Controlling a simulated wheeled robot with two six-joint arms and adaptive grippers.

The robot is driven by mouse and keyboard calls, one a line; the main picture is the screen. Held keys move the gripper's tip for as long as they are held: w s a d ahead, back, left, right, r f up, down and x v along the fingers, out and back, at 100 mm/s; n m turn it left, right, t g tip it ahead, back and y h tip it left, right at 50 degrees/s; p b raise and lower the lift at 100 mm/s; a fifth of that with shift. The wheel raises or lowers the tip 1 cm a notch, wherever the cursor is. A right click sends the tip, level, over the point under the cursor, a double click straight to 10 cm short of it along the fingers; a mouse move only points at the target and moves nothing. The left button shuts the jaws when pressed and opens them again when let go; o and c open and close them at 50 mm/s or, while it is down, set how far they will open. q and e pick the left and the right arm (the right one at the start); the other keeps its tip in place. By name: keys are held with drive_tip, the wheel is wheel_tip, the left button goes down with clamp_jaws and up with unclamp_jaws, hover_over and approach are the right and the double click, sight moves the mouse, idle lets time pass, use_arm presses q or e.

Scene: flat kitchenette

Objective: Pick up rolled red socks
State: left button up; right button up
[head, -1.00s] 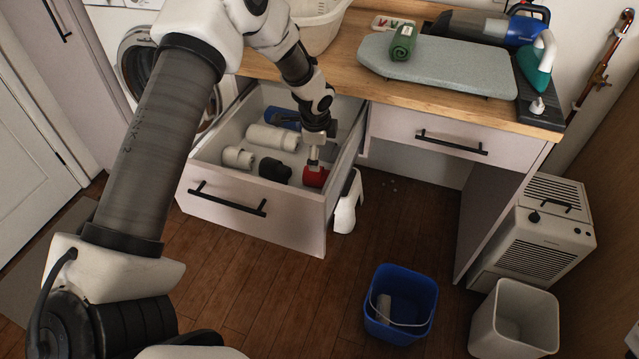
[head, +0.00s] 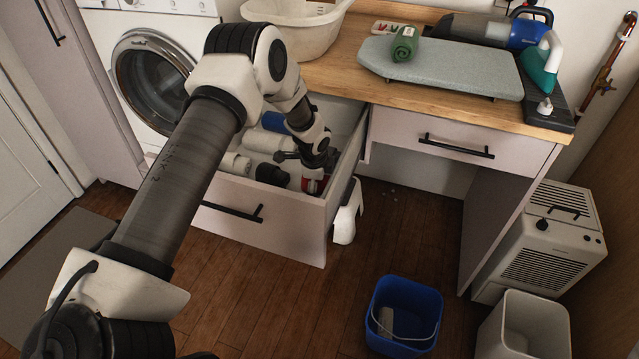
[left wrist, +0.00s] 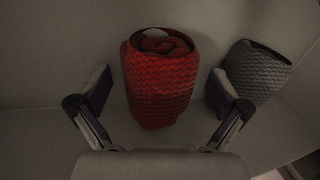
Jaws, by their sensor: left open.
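The rolled red socks (left wrist: 160,85) stand between the two open fingers of my left gripper (left wrist: 158,105) in the left wrist view. A gap shows between the socks and each finger. In the head view my left gripper (head: 313,172) is low inside the open drawer (head: 270,222). My right gripper is in neither view.
A dark grey roll (left wrist: 258,72) lies close to one finger; it also shows in the head view (head: 272,174). White rolls (head: 270,140) and a blue roll (head: 276,122) lie farther back. The drawer's side wall (head: 345,180) is close to the gripper.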

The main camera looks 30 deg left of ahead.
use_arm(q)
drive_tip(key=shift+s, duration=0.1)
drive_tip(key=c, duration=1.2)
drive_tip(key=shift+r, duration=0.15)
